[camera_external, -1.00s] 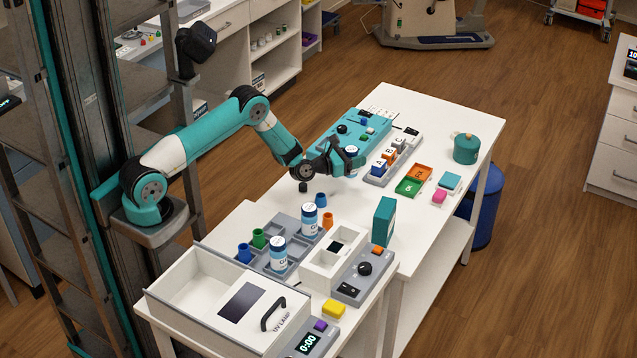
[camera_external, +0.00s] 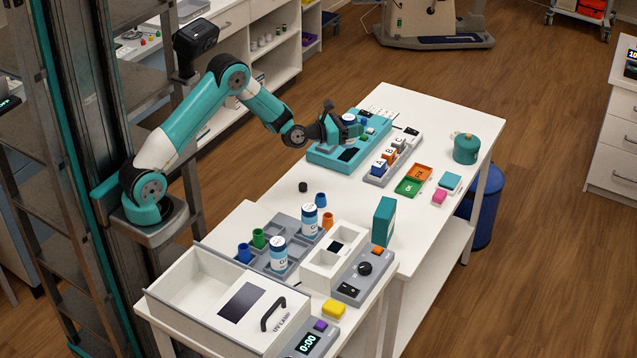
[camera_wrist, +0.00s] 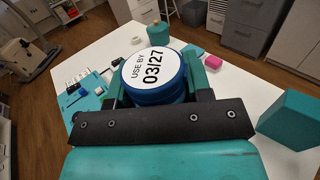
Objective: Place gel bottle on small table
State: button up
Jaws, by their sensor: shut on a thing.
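My gripper (camera_external: 345,125) is shut on a round white-and-blue bottle (camera_external: 350,119), held above the teal device at the table's back left. In the wrist view the bottle (camera_wrist: 153,72) sits between the two fingers, its white lid reading "USE BY 03/27" facing the camera. Its side label is mostly hidden. Two similar white-and-blue bottles (camera_external: 279,252) (camera_external: 310,218) stand upright in the grey tray on the nearer white table (camera_external: 228,222). A longer white table (camera_external: 345,212) adjoins it. I cannot tell which table is the small one.
The teal device (camera_external: 325,157) lies below the bottle. Beside it are a lettered block rack (camera_external: 376,180), orange and green trays (camera_external: 409,187) and a teal pot (camera_external: 466,148). A teal box (camera_external: 384,221) stands near the front. The longer table's middle has bare room.

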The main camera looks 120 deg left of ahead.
jog(key=s+d+r+m+t+h, duration=0.1)
jog(key=d+m+t+h, duration=0.1)
jog(key=d, duration=0.9)
jog(key=a+m+t+h+p, duration=0.15)
jog(key=a+p, duration=0.25)
jog(key=a, duration=1)
jog(key=shift+h, duration=0.25)
jog(key=f+b, duration=1.1)
jog(key=f, duration=0.2)
jog(key=w+f+b, duration=0.1)
jog(key=f+b, duration=0.5)
jog(key=shift+f+b, duration=0.25)
jog(key=shift+b, duration=0.05)
jog(key=shift+s+r, duration=0.1)
jog(key=shift+r, duration=0.1)
jog(key=shift+f, duration=0.1)
jog(key=o, duration=1.1)
jog(key=shift+f, duration=0.1)
jog(key=shift+c, duration=0.2)
